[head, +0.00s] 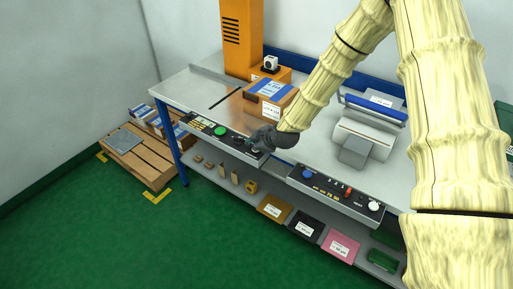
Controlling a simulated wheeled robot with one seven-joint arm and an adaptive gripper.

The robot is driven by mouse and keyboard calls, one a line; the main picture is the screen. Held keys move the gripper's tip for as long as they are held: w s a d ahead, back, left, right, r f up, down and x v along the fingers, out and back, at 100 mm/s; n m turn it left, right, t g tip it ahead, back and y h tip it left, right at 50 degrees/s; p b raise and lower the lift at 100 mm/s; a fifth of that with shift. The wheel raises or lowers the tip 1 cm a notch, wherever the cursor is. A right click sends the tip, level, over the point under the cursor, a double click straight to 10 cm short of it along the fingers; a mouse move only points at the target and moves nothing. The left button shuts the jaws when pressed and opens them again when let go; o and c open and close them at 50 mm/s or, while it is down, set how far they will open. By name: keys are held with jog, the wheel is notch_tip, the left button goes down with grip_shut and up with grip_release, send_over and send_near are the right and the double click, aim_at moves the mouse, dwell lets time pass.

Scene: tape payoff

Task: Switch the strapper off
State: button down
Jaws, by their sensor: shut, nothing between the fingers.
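An orange machine (241,40), which looks like the strapper, stands at the back of the bench. In front of it, on the bench's front edge, is a dark control panel (192,122) with a green button (220,131) and a dark knob (237,140). My gripper (252,146) is shut and empty at the right end of this panel, just right of the dark knob. It hides part of the panel there. I cannot tell whether its fingertips touch a control, nor which way any switch is set.
A taped carton (270,95) sits on the bench behind my gripper. A second panel (314,186) with blue, red and white controls lies to the right, before a white machine (365,133). A lower shelf (228,172) holds small items. A pallet (143,165) stands left on green floor.

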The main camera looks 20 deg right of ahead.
dwell(0.4)
jog(key=shift+r+p, duration=0.35)
jog(key=shift+r, duration=0.25)
notch_tip(320, 180, up, 6)
jog(key=p, duration=0.3)
dwell(0.5)
dwell(1.9)
